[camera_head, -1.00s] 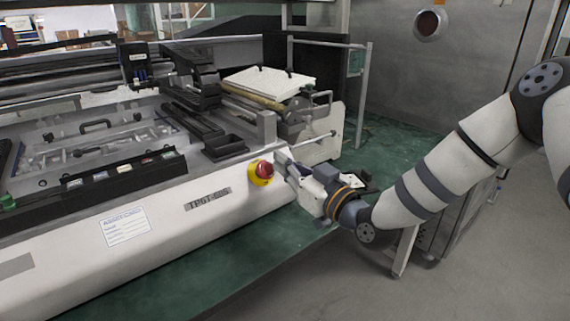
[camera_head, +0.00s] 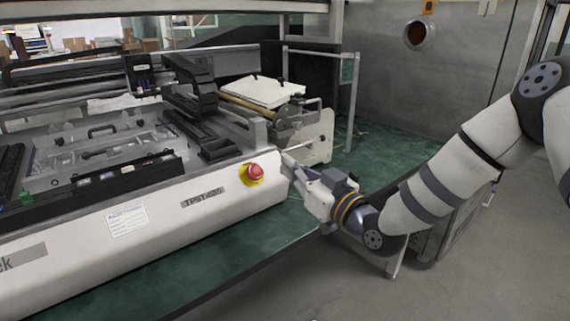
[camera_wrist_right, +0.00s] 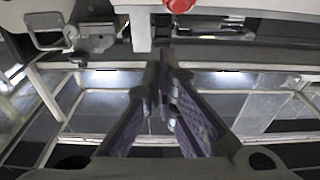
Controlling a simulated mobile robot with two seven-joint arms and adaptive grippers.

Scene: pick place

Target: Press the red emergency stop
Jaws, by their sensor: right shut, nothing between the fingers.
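The red emergency stop (camera_head: 255,170) is a round red button on a yellow base at the right end of the white machine's front panel. It also shows at the top edge of the right wrist view (camera_wrist_right: 180,5), partly cut off. My right gripper (camera_head: 286,158) is just to the right of the button in the head view, apart from it. In the right wrist view its fingers (camera_wrist_right: 163,72) are shut with nothing between them, below and a little left of the button. My left gripper is not in view.
The white machine (camera_head: 150,228) fills the left, with a roller and white sheets (camera_head: 263,91) at its far end. A green table (camera_head: 225,258) lies under it. A grey metal cabinet (camera_head: 440,85) stands behind. Grey floor (camera_head: 330,285) is free at the front right.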

